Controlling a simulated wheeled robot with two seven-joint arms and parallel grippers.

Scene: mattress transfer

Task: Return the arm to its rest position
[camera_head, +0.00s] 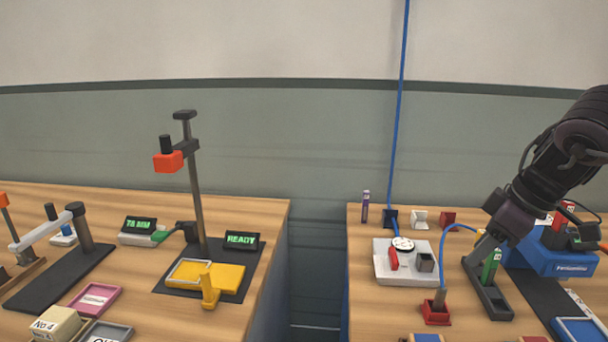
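My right arm comes in from the right edge. Its dark gripper (490,252) points down over the right table, at a black holder (493,301). A green block (490,268) stands upright in the holder, right at the fingers. One grey finger shows to the left of the block; the other side is hard to make out, so I cannot tell whether the fingers grip it. My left gripper is not in view.
The right table (380,315) bears a white fixture (391,267), a red holder (436,313) with a blue cable, and a blue box (548,256). The left table (130,200) bears a post stand (197,190) with a yellow block (226,275). A gap separates the tables.

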